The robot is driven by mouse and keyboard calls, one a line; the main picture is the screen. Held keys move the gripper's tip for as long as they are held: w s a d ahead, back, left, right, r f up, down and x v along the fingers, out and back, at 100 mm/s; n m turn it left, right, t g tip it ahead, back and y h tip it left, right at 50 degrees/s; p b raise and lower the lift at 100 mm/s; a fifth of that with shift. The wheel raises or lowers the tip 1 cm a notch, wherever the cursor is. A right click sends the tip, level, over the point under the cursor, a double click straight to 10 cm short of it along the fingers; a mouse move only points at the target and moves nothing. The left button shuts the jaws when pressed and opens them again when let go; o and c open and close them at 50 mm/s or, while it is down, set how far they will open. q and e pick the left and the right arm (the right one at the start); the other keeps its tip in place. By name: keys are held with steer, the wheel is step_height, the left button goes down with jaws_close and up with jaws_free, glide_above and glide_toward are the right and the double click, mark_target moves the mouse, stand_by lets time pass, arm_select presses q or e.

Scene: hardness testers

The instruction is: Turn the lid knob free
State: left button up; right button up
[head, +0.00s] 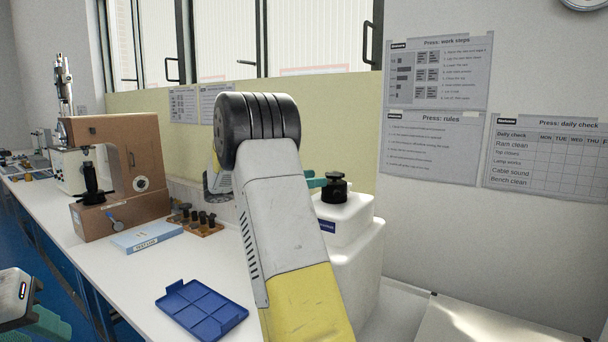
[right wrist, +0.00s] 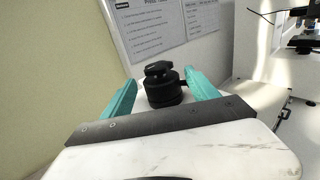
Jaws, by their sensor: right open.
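The black lid knob (head: 335,187) stands on top of a white, rounded housing (head: 352,255) to the right of my right forearm. In the right wrist view the knob (right wrist: 162,88) has a round, stepped body with a small bar on top. My right gripper (right wrist: 160,77) is open, with one teal finger on each side of the knob and a visible gap on both sides. In the head view a teal finger of my right gripper (head: 316,182) shows beside the knob; my arm hides the rest. My left gripper (head: 42,325) is partly in view at the lower left, cut off by the edge.
A brown hardness tester (head: 120,150) stands on the white bench at left. A light blue box (head: 147,236), a wooden block with black pieces (head: 197,219) and a blue tray (head: 202,308) lie nearer. The wall with paper sheets (head: 437,75) is behind the knob.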

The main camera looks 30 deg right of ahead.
mark_target(335, 173)
steer(key=shift+w+d+r, duration=0.1)
steer(key=shift+w+d, duration=0.1)
steer(key=shift+d, duration=0.05)
steer(key=d, duration=0.5)
steer(key=s+d, duration=0.1)
steer(key=d, duration=0.1)
steer(key=shift+s+d, duration=0.1)
steer(key=shift+d, duration=0.05)
steer(key=c, duration=1.4)
